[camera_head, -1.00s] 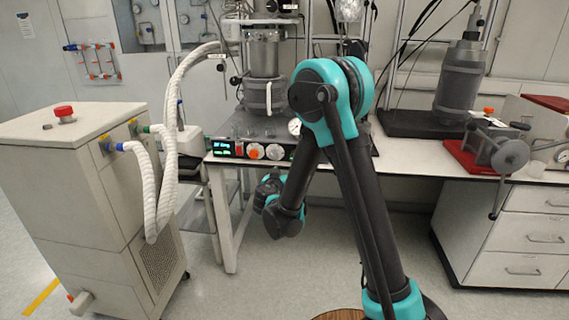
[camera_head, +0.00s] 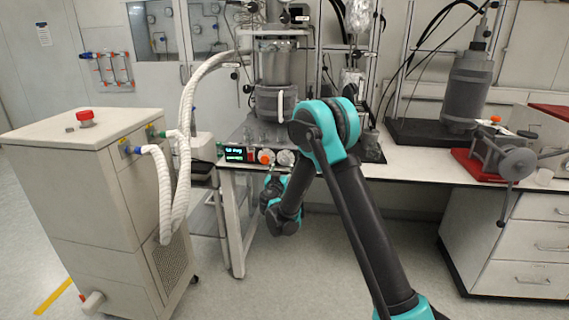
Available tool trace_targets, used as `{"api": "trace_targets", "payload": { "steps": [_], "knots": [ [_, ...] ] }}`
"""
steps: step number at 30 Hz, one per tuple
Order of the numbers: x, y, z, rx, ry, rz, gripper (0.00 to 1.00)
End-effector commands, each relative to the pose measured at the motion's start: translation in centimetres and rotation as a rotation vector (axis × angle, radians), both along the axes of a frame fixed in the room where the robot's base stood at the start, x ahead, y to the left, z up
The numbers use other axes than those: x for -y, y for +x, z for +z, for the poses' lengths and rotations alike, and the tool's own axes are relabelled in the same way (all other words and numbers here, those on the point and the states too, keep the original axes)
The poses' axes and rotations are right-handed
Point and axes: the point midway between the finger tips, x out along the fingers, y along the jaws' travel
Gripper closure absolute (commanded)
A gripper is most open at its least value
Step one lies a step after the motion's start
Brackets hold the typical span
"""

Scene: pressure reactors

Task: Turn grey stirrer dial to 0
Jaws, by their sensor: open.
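The grey stirrer dial (camera_head: 285,158) is a round, pale knob on the front of the reactor's control box. It sits just right of an orange dial (camera_head: 265,157). A lit green display (camera_head: 235,154) is at the left of the same panel. The pointer setting of the grey dial is too small to read. My gripper (camera_head: 270,174) is open, just below the panel and slightly left of the grey dial. It is small in view and partly hidden by my wrist. I see no contact with the dial.
The steel reactor (camera_head: 277,90) stands above the control box. A white chiller cabinet (camera_head: 95,190) with a thick white hose (camera_head: 183,150) stands at the left. A red-based device (camera_head: 490,168) is at the right.

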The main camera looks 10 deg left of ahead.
Motion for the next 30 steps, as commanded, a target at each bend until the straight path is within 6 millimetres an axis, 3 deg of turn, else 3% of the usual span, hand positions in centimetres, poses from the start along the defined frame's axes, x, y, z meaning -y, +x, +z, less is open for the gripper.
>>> {"api": "trace_targets", "payload": {
  "steps": [6, 12, 24, 30],
  "knots": [
    [0.2, 4.1, 0.0, 0.000, 0.000, -0.002, 0.42],
    [0.3, 6.4, 0.0, 0.000, 0.000, -0.001, 0.42],
    [0.3, 7.0, 0.0, 0.000, 0.000, 0.000, 0.42],
    [0.3, 7.0, 0.0, 0.000, 0.000, 0.000, 0.66]
  ]
}}
